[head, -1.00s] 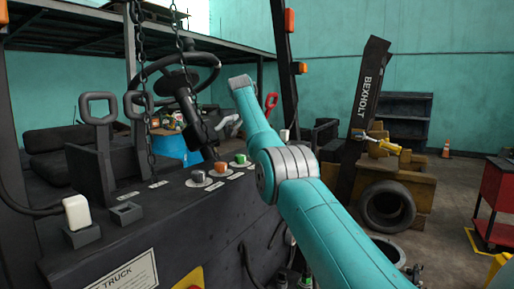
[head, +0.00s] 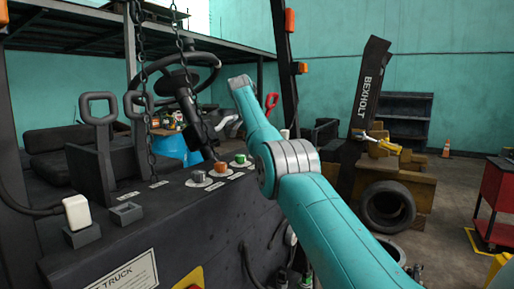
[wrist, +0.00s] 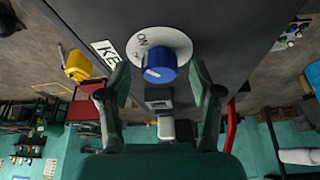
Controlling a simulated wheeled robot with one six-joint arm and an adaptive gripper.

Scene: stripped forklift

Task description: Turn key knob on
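In the wrist view a blue round knob (wrist: 158,65) stands on a white dial plate (wrist: 178,38) marked ON at its upper left. A white mark shows on the knob's lower left face. A partly cut-off label beginning "KE" (wrist: 105,52) is beside the plate. My gripper (wrist: 159,77) is open, with one dark green finger on each side of the knob. Gaps show between the fingers and the knob, and nothing is held. In the head view I cannot make out the blue knob or my fingertips.
In the head view the dark panel carries grey (head: 198,177), orange (head: 220,167) and green (head: 240,159) knobs. A white-capped switch (head: 77,212) stands at left, near black handles (head: 100,108) and a hanging chain. A red lever (head: 271,101) is beyond my arm.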

